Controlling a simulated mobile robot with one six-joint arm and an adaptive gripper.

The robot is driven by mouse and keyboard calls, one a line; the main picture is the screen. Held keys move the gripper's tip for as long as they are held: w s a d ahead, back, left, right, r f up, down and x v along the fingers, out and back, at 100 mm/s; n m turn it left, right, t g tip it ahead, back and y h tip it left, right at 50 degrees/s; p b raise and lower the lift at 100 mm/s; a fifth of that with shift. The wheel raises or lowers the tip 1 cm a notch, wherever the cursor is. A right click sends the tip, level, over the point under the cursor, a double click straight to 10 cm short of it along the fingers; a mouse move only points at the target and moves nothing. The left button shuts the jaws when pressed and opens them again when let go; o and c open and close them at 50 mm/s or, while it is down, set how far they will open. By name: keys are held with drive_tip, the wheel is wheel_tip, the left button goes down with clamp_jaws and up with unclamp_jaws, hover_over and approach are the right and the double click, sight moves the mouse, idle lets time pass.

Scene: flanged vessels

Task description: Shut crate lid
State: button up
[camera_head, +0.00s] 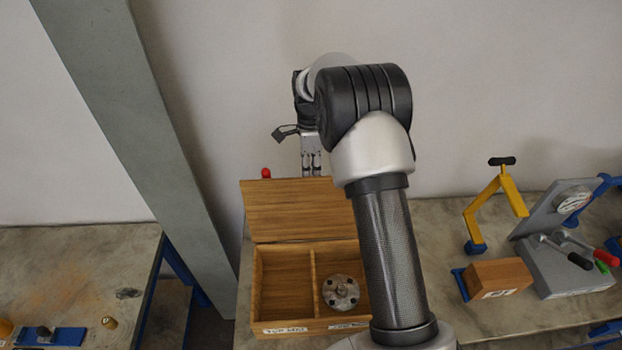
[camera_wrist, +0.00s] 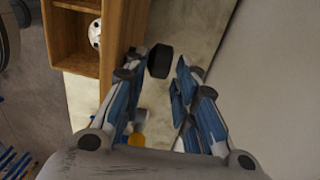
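The wooden crate (camera_head: 312,262) stands on the bench with its lid (camera_head: 298,208) raised, leaning up at the back. A divider splits it in two; a round metal flange (camera_head: 341,292) lies in the right compartment, and the left one looks empty. My gripper (camera_head: 311,170) points down at the lid's top edge, seemingly behind it; contact cannot be told. In the wrist view my gripper (camera_wrist: 163,75) shows its fingers apart with nothing held. The crate (camera_wrist: 78,48) is at upper left there, with the lid (camera_wrist: 125,40) along its right side. My arm hides the crate's right part.
A small red-topped thing (camera_head: 266,173) shows behind the lid. A dark round object (camera_wrist: 160,60) sits near the fingertips. Right of the crate are a wooden block (camera_head: 500,277), a yellow clamp (camera_head: 487,208) and a grey gauge stand (camera_head: 560,255). A wall closes the back.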

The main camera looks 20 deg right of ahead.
sight(310, 205)
drive_tip(key=shift+s+f, duration=0.15)
drive_tip(key=shift+f, duration=1.25)
drive_tip(key=shift+c, duration=0.2)
clamp_jaws()
